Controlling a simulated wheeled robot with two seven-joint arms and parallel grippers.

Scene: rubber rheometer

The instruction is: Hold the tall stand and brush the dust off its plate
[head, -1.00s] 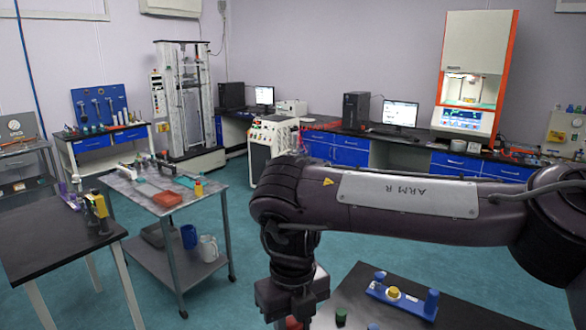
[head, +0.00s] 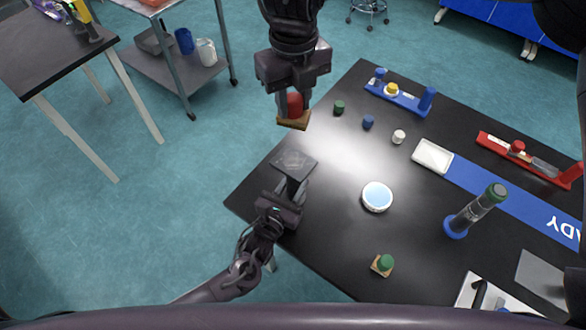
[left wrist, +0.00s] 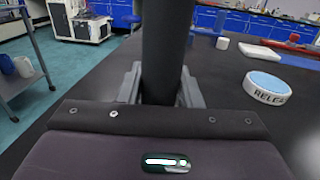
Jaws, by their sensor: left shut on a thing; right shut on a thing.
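The tall stand shows a dark, flat, tilted-looking square plate (head: 294,163) near the black table's left edge. My left gripper (head: 287,193) is just below the plate, shut on the stand's dark post (left wrist: 166,48); in the left wrist view the post rises between the fingers. My right gripper (head: 293,92) is shut on a brush with a red handle (head: 295,104) and a tan lower end (head: 293,121). The brush points down, above and behind the plate, apart from it. Dust on the plate is too faint to make out clearly. The stand's base is hidden.
The black table (head: 330,235) bears a round white-and-blue disc (head: 377,196), a green-knobbed block (head: 383,263), a blue rack (head: 400,98), a white tray (head: 432,156) and a dark cylinder on a blue base (head: 476,212). Several small caps lie behind the disc.

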